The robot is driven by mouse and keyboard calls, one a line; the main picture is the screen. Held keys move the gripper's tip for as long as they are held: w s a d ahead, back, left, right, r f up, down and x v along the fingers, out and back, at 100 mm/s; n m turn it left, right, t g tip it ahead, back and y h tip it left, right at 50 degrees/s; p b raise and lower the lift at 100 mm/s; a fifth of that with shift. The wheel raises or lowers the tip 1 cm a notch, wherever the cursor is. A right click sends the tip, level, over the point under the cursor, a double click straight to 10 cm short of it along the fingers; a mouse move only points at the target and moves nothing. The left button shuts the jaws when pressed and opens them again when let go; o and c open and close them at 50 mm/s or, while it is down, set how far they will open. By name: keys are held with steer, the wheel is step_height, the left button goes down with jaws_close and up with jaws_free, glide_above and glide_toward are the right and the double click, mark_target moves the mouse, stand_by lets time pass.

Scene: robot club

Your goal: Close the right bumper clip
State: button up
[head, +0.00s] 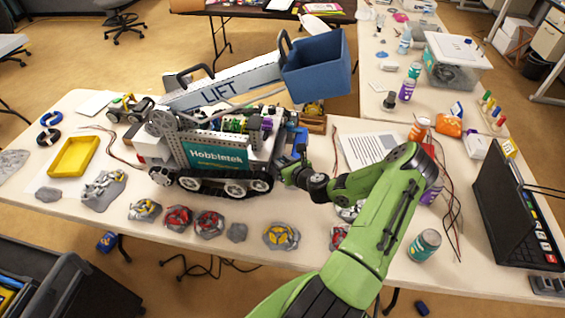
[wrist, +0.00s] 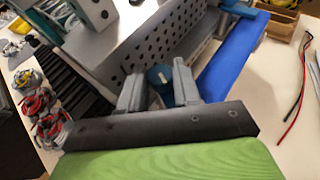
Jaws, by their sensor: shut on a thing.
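The tracked model robot (head: 215,150) stands on the table with a teal "Hobbintek" panel on its side. Its blue bumper (head: 299,142) is at its right end; in the wrist view the bumper (wrist: 232,55) runs along the right of the perforated grey chassis. My gripper (head: 288,177) is low at the model's right end. In the wrist view its two grey fingers are shut on a small teal-blue piece, seemingly the right bumper clip (wrist: 160,82), beside the chassis. The fingers partly cover the clip, and I cannot tell whether it is latched.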

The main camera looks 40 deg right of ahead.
steer(key=shift+d+n+y+b, duration=0.2)
steer(key=shift+n+y+b, duration=0.1)
steer(key=shift+n+y, duration=1.05)
steer(key=shift+d+n+y+b, duration=0.15)
steer(key=shift+n+y+b, duration=0.1)
steer(key=shift+n+y, duration=1.1)
steer(key=shift+y, duration=0.4)
steer(key=o, duration=1.1)
steer(key=shift+c, duration=0.2)
steer(key=p+v, duration=0.1)
steer(key=v, duration=1.4)
steer(key=shift+s+r, duration=0.25)
steer(key=shift+r, duration=0.15)
steer(key=shift+d+g, duration=0.1)
steer(key=shift+g, duration=0.2)
